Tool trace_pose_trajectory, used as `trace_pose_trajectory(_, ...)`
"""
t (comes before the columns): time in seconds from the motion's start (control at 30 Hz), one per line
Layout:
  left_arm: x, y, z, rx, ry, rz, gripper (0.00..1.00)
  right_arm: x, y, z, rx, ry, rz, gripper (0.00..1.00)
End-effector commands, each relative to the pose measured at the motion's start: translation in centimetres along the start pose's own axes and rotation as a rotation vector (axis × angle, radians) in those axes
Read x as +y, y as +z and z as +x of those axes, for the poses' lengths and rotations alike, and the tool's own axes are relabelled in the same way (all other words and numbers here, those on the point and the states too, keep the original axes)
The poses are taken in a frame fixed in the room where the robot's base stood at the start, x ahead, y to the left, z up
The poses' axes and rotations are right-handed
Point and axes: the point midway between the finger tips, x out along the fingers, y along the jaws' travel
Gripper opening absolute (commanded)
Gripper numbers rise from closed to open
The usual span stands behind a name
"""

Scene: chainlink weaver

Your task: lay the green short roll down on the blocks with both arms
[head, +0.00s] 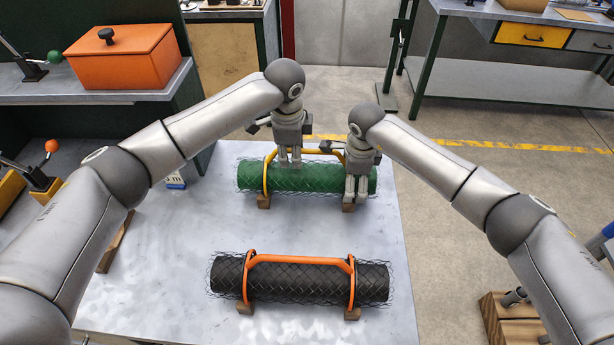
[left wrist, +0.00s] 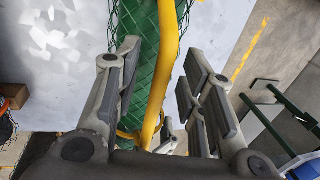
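The green short roll (head: 320,181), a mesh roll with a yellow carrying handle (head: 267,172), lies level at the far side of the table. It sits at two wooden blocks (head: 264,202) and (head: 348,207); I cannot tell whether it bears fully on them. My left gripper (head: 290,163) points down over the roll, left of its middle. In the left wrist view its fingers (left wrist: 160,100) stand apart, with the yellow handle (left wrist: 165,65) and green mesh (left wrist: 135,60) between and beyond them. My right gripper (head: 357,196) points down at the roll's right end; its grip is unclear.
A black roll (head: 315,283) with an orange handle (head: 300,259) lies on blocks nearer on the same table (head: 170,270). An orange box (head: 122,58) stands on a shelf at the left. The table between the two rolls is clear.

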Motion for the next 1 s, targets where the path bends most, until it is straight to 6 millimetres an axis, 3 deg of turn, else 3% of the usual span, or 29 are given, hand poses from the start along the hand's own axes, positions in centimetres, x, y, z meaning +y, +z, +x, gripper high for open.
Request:
trace_pose_trajectory(0.03,0.0,-0.02,-0.02,0.0,0.0,0.0,0.31,0.0,0.0,-0.01,0.0,0.0,0.0,0.94)
trace_pose_trajectory(0.27,0.0,-0.03,-0.05,0.0,0.0,0.0,0.01,-0.01,0.0,-0.03,0.0,0.0,0.0,0.64)
trace_pose_trajectory(0.6,-0.04,-0.03,-0.08,0.001,-0.001,0.0,0.0,-0.04,-0.01,-0.06,0.0,-0.001,0.0,0.2)
trace_pose_trajectory(1.0,-0.24,-0.06,-0.62,0.002,-0.005,0.0,0.0,-0.25,0.04,-0.57,-0.001,-0.004,0.0,0.19)
